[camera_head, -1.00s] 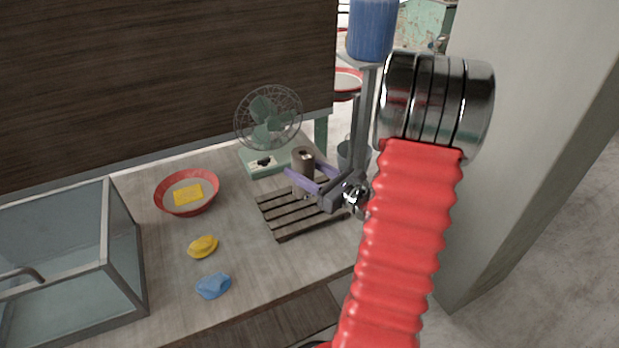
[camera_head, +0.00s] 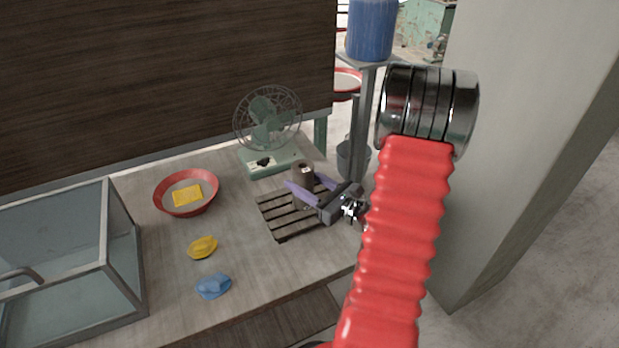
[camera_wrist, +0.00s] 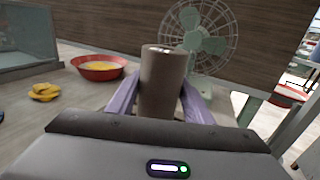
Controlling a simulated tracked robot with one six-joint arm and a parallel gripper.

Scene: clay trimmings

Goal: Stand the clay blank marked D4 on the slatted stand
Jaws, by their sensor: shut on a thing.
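The clay blank is a brown upright cylinder (camera_head: 302,170) with a small pale mark on its top, too small to read. My gripper (camera_head: 304,182) is shut on it, with a purple finger on each side. In the wrist view the blank (camera_wrist: 162,82) stands upright between the two fingers. The slatted stand (camera_head: 283,222) is a low dark wooden rack on the table. The blank is over the stand's back part. Its foot is hidden by my fingers, so I cannot tell whether it touches the slats.
A green fan (camera_head: 268,130) stands close behind the stand. A red bowl (camera_head: 162,197) holding a yellow thing, a yellow lump (camera_head: 203,247) and a blue lump (camera_head: 213,285) lie to the left. A glass tank (camera_head: 123,240) stands far left. A post (camera_head: 358,130) rises at right.

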